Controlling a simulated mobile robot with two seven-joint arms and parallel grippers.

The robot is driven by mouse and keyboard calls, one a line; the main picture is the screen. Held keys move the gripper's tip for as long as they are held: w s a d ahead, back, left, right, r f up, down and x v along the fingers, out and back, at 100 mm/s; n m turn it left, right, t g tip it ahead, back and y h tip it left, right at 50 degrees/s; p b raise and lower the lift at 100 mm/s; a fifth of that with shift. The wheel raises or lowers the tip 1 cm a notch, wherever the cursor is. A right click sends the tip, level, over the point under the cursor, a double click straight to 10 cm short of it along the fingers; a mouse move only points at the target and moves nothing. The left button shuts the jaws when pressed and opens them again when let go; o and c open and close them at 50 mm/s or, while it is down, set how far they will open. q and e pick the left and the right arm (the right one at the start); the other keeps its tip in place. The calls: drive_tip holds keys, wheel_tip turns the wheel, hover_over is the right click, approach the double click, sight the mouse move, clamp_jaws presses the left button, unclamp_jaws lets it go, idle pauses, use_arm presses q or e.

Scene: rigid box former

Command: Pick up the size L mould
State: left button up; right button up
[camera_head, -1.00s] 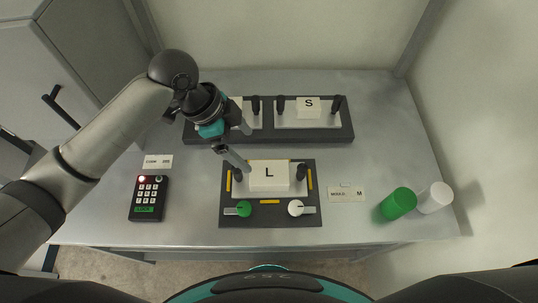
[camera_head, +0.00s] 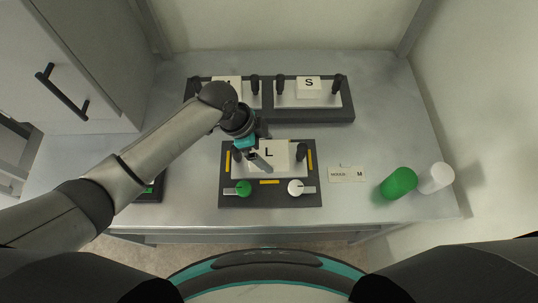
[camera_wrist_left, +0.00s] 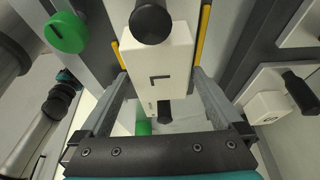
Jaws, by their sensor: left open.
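The size L mould (camera_head: 283,152) is a white block marked L on a white plate with a black knob at each end. It sits in the dark fixture (camera_head: 270,200) at the front middle of the table. My left gripper (camera_head: 258,158) is over its left part and hides some of it. In the left wrist view, the L block (camera_wrist_left: 160,58) shows between and beyond the two spread fingers of my left gripper (camera_wrist_left: 160,78). The fingers are open and not closed on it; contact cannot be told. My right gripper is not in view.
A dark rack (camera_head: 305,115) behind holds the S mould (camera_head: 309,84) and another mould partly hidden by my arm. The fixture has a green knob (camera_head: 243,188) and a white knob (camera_head: 295,187). A MOULD M card (camera_head: 346,174), green cylinder (camera_head: 398,183) and white cylinder (camera_head: 436,178) stand right.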

use_arm(q)
drive_tip(key=shift+x, duration=1.1)
drive_tip(key=shift+f, duration=0.2)
drive_tip(key=shift+c, duration=0.2)
clamp_jaws()
drive_tip(key=shift+w+r, duration=0.1)
idle(0.4)
